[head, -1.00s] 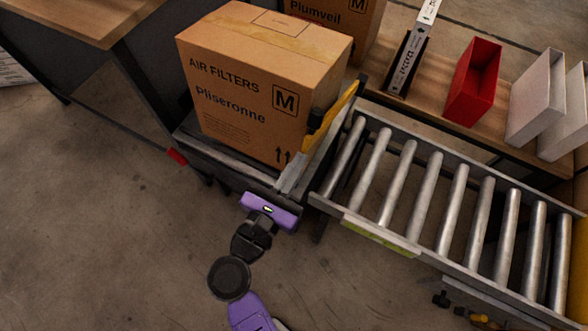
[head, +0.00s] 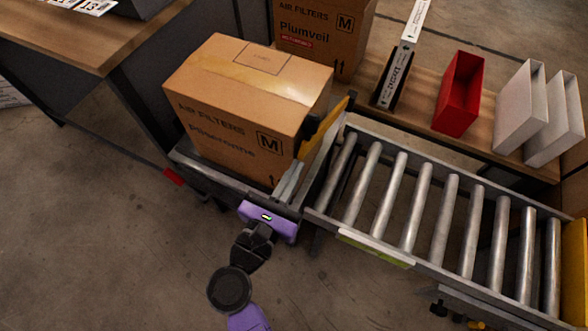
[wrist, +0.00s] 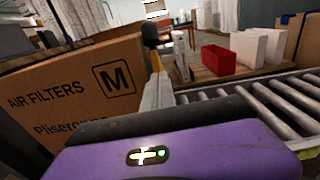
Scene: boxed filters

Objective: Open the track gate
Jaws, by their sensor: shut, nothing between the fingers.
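The track gate is a yellow plate (head: 325,128) standing upright across the track, between the Pliseronne box and the rollers. In the wrist view a narrow yellow and grey upright with a dark top (wrist: 155,72) shows just beyond my gripper. The large Pliseronne carton (head: 246,106) sits on the track left of the gate, close beside it. My gripper (head: 287,190), with a purple body, is at the near edge of the track by the gate's lower end. Its fingers are shut with nothing between them. Whether they touch the gate cannot be told.
The roller conveyor (head: 440,208) runs right from the gate and is empty. Behind it a wooden bench (head: 425,118) holds a Plumveil carton (head: 322,35), a red bin (head: 459,93) and white bins (head: 530,105). A wooden table (head: 85,35) stands at upper left.

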